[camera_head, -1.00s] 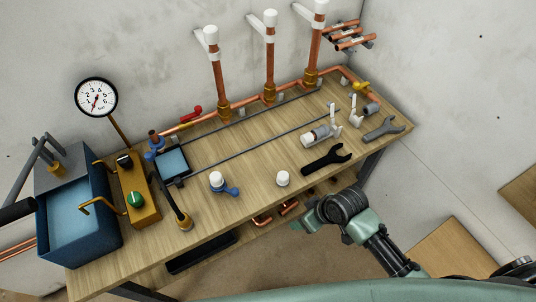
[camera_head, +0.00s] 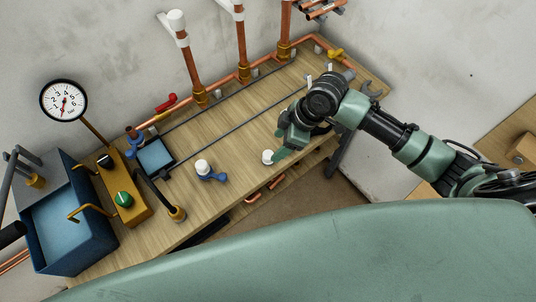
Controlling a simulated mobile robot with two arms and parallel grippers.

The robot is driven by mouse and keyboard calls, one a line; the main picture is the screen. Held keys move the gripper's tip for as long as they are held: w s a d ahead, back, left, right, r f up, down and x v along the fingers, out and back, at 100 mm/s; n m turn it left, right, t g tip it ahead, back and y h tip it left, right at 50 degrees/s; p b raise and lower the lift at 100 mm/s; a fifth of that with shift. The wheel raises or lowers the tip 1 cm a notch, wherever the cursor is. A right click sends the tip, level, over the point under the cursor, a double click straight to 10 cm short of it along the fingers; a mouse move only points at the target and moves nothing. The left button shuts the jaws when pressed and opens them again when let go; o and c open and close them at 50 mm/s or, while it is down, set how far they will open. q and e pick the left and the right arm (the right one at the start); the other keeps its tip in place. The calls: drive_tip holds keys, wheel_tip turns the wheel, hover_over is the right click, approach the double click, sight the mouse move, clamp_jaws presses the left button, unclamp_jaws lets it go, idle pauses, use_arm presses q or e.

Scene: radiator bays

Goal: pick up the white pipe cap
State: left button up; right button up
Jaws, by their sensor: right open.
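A small white pipe cap (camera_head: 267,157) stands upright on the wooden bench near its front edge. My right gripper (camera_head: 281,144) is open, with its fingers just to the right of this cap and close to it. I cannot tell whether they touch it. Another white cap (camera_head: 202,166) stands further left beside a blue valve handle (camera_head: 213,177). My left gripper is not in view.
The wooden bench (camera_head: 235,125) has clear room in its middle. Copper pipes (camera_head: 192,66) rise along the back.

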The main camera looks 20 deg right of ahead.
sight(269, 154)
drive_tip(key=p+x, duration=0.2)
drive_tip(key=x, duration=0.5)
drive_tip(key=shift+s+a, duration=0.1)
drive_tip(key=shift+a, duration=0.1)
drive_tip(key=shift+f, duration=0.3)
drive_tip(key=c, duration=1.1)
